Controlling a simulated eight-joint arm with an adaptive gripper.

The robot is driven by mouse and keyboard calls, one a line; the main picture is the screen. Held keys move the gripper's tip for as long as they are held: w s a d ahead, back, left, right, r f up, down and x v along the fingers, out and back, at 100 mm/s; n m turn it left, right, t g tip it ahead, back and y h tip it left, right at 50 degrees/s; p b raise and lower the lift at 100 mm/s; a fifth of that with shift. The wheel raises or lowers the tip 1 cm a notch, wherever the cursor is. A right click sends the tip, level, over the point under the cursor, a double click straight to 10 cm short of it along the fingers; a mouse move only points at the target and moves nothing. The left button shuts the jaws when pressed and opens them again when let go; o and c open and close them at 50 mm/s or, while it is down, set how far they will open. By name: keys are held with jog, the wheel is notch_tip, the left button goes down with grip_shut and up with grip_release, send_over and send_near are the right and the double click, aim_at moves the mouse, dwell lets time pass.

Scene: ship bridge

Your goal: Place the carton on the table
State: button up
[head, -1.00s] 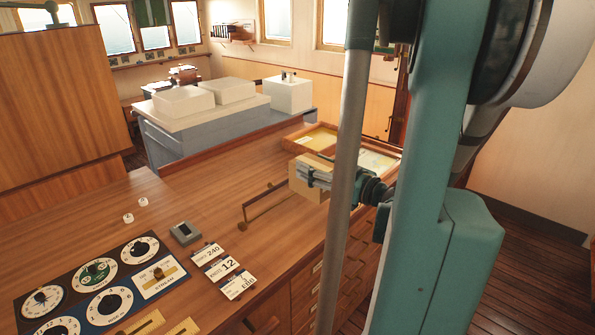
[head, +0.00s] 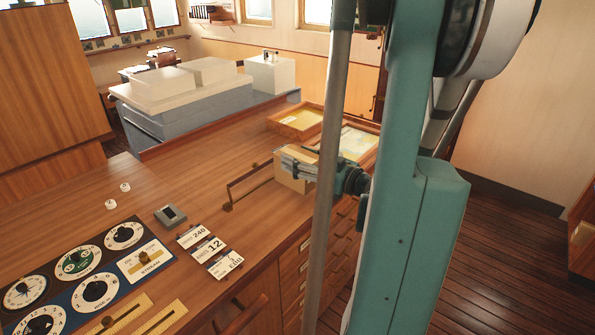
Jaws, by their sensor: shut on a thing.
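A tan carton (head: 290,181) is held in my gripper (head: 298,165), near the right edge of the wooden table (head: 195,180). The gripper's fingers lie along the carton's upper part. The carton is at or just over the table top; I cannot tell whether it touches. My column hides part of the arm behind it.
A dial panel (head: 75,265), number cards (head: 210,250) and a small grey box (head: 170,215) are in front. The table's middle is clear.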

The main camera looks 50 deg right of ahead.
aim_at(304, 187)
jog(key=shift+f, duration=0.25)
jog(key=shift+f, duration=0.1)
jog(key=shift+f+b, duration=0.65)
jog(key=shift+f, duration=1.35)
jog(key=shift+f, duration=0.15)
jog(key=o, duration=1.1)
jog(key=shift+r, duration=0.2)
jog(key=shift+s+p, duration=0.75)
jog(key=shift+s, duration=5.25)
